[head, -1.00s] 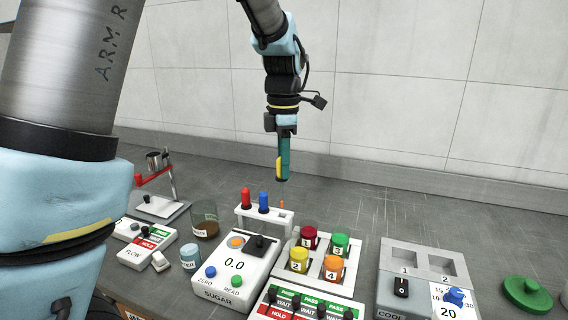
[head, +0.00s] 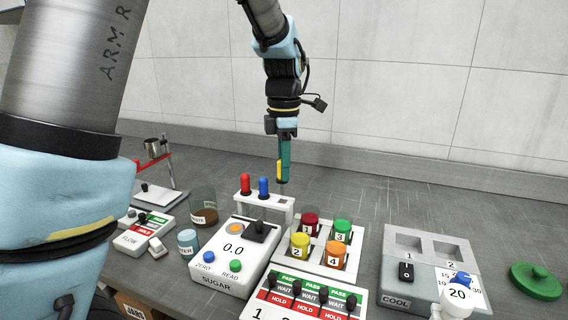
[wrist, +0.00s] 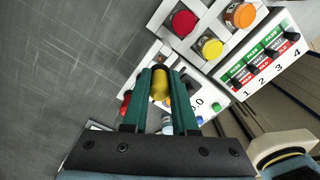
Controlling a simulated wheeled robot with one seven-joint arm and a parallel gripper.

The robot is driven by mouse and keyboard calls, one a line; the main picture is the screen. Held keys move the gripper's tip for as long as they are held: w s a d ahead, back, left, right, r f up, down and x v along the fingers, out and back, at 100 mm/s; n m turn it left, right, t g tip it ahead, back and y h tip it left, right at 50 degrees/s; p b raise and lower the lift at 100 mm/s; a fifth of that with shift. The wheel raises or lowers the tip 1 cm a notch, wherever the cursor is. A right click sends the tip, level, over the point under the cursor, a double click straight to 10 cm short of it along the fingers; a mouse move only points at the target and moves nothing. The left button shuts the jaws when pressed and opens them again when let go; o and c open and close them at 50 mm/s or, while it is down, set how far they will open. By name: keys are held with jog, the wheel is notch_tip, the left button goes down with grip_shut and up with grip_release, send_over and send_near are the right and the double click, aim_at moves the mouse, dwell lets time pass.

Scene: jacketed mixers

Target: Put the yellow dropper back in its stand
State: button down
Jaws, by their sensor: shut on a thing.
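My gripper (head: 284,178) points straight down and is shut on the yellow dropper (head: 279,171). In the wrist view the yellow dropper (wrist: 160,84) sits between the two green fingers (wrist: 160,92). The stand (head: 276,201) is a white rack behind the sugar meter. It holds a red dropper (head: 245,184) and a blue dropper (head: 264,187) upright. The yellow dropper's lower end is over or just behind the right end of the stand. I cannot tell whether its tip is in a hole.
The sugar meter (head: 213,279) reads 0.0 in front of the stand. A white rack of numbered, coloured-lid jars (head: 300,246) stands close to its right. A brown cup (head: 204,209) and a small water jar (head: 188,243) stand left. Bare counter lies behind the stand.

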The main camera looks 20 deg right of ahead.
jog(key=shift+f+b, duration=1)
jog(key=shift+f, duration=1.55)
jog(key=shift+c, duration=0.7)
grip_release()
jog(key=shift+r+p, duration=2.85)
jog(key=shift+r, duration=0.2)
jog(key=shift+f, duration=0.1)
